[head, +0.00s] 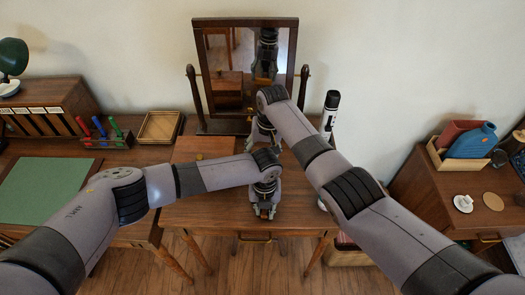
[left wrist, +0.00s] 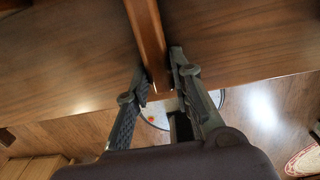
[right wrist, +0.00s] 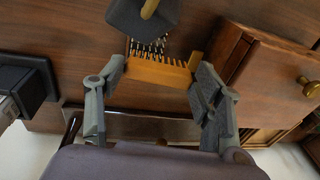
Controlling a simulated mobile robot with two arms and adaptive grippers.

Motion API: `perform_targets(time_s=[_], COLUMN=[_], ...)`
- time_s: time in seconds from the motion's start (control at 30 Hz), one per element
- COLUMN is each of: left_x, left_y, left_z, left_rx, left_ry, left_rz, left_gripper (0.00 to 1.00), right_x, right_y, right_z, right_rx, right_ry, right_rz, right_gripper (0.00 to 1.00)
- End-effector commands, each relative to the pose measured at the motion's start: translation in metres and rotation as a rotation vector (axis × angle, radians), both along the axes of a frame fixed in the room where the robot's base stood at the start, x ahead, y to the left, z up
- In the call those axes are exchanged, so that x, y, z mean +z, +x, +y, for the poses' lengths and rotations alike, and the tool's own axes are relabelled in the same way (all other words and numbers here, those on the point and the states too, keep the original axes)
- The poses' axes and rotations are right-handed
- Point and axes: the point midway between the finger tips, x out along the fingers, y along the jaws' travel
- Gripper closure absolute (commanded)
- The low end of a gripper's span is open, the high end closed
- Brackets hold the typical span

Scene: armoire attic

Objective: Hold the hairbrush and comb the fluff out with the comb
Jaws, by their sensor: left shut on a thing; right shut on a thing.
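My left gripper (head: 265,212) is low over the front of the middle table in the head view. In the left wrist view its fingers (left wrist: 156,88) are shut around a brown wooden handle, which I take to be the hairbrush (left wrist: 149,35). My right gripper (head: 262,143) is farther back, partly hidden by its arm. In the right wrist view its fingers (right wrist: 158,85) are shut on the orange-brown comb (right wrist: 158,73). The comb's teeth point up toward dark, pale-tipped bristles, close to or touching them. A dark grey block covers part of the bristles. I cannot make out any fluff.
A framed mirror (head: 248,65) stands at the table's back, with a black-and-white cylinder (head: 330,110) to its right. A wooden box (head: 205,148) is left of the mirror. A tray (head: 160,127) and colored items stand farther left. A cabinet (head: 440,195) with a filled box is at right.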

Motion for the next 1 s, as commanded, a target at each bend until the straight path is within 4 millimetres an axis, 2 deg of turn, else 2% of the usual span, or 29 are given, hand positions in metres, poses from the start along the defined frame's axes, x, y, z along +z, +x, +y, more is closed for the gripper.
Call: perform_targets(time_s=[1.0], left_x=[0.000], left_y=[0.000], left_z=[0.000], left_rx=[0.000], left_ry=[0.000], left_rz=[-0.001], left_gripper=[1.00], right_x=[-0.010], right_y=[0.000], right_z=[0.000], right_rx=[-0.001], right_ry=[0.000], right_rz=[0.000], right_gripper=[0.74])
